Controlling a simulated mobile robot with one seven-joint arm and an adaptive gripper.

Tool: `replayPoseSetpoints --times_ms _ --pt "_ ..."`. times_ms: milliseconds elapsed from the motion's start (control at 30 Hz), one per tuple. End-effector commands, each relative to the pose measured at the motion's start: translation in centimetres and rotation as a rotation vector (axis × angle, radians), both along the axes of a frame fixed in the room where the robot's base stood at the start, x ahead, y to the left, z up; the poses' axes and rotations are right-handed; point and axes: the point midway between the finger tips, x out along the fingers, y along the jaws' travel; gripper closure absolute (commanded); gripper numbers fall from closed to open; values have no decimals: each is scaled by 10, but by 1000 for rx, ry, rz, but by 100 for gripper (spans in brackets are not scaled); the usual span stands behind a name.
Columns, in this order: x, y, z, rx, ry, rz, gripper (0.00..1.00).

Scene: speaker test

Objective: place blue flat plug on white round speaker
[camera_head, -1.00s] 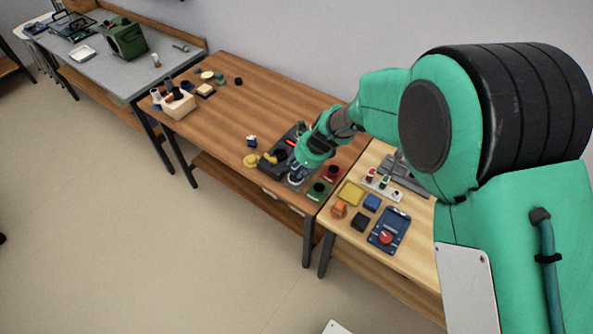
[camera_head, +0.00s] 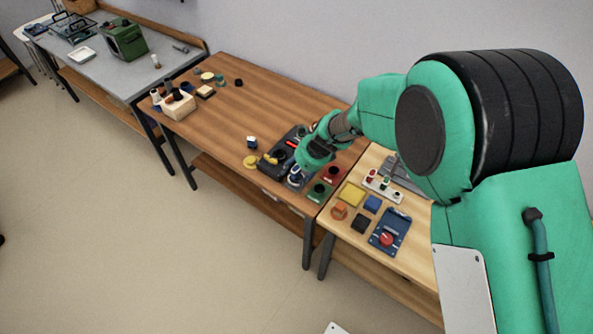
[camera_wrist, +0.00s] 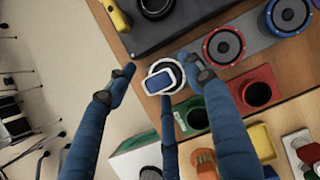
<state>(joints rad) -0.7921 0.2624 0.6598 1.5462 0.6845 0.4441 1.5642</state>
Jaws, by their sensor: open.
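The blue flat plug (camera_wrist: 159,83) has a light rim and lies over the white round speaker (camera_wrist: 172,69), between my fingers in the wrist view. It looks slightly tilted and off-centre, and part of the speaker's white ring shows around it. I cannot tell whether it is fully seated. My gripper (camera_wrist: 157,66) is open, with blue fingers spread around the plug and the speaker. In the head view my gripper (camera_head: 306,160) is low over the brown table, and the white-and-blue pair (camera_head: 294,173) shows just below it.
A red-ringed speaker (camera_wrist: 224,46) and a blue-ringed speaker (camera_wrist: 288,15) stand to the right. A red block (camera_wrist: 256,92) and a green block (camera_wrist: 191,117) with dark holes are close by. A dark box carries a yellow part (camera_wrist: 116,14). The table's middle (camera_head: 245,110) is clear.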

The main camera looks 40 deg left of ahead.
Motion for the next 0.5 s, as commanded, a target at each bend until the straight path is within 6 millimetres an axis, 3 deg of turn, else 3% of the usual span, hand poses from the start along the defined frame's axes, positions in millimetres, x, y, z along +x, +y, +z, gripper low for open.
replayPoseSetpoints --times_ms 267,500 --pt "0 -3 11 0 0 -1 47" --pt "0 -16 42 1 -2 -1 47"
